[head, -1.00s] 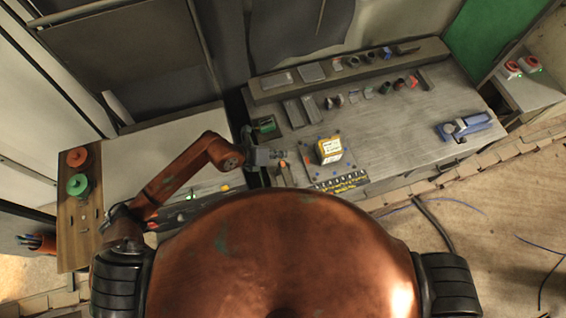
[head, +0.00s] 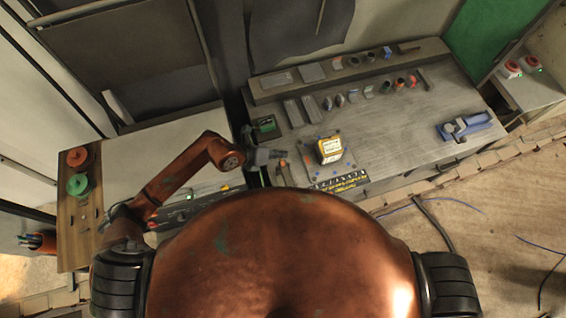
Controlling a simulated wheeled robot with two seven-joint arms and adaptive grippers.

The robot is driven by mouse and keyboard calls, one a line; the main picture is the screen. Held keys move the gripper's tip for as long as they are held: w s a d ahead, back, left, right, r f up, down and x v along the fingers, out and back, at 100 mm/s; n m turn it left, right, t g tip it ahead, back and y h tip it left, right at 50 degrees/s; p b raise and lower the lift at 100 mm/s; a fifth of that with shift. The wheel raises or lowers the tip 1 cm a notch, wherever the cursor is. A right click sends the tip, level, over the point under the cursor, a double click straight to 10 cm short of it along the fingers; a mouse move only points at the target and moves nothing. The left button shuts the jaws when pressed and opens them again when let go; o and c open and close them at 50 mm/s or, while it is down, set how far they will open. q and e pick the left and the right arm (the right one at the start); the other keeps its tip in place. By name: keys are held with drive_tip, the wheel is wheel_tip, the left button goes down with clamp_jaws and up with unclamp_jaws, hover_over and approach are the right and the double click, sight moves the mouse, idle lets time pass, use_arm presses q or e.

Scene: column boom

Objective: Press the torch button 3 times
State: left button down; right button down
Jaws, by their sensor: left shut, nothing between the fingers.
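My left gripper (head: 279,154) is shut and empty. It reaches right from the orange arm and hangs at the left side of a small plate (head: 311,168) with coloured dots. A yellow and white box (head: 330,150) stands on that plate, a short way right of the fingertips, apart from them in the picture. A small orange item (head: 283,165) shows just below the fingertips; I cannot tell whether they touch. No torch button can be made out with certainty at this size. My right gripper is not in view.
A grey workbench (head: 400,130) carries several small parts at the back and a blue vice (head: 465,127) at the right. Red and green spools (head: 78,184) stand at the far left. The bench's middle right is clear.

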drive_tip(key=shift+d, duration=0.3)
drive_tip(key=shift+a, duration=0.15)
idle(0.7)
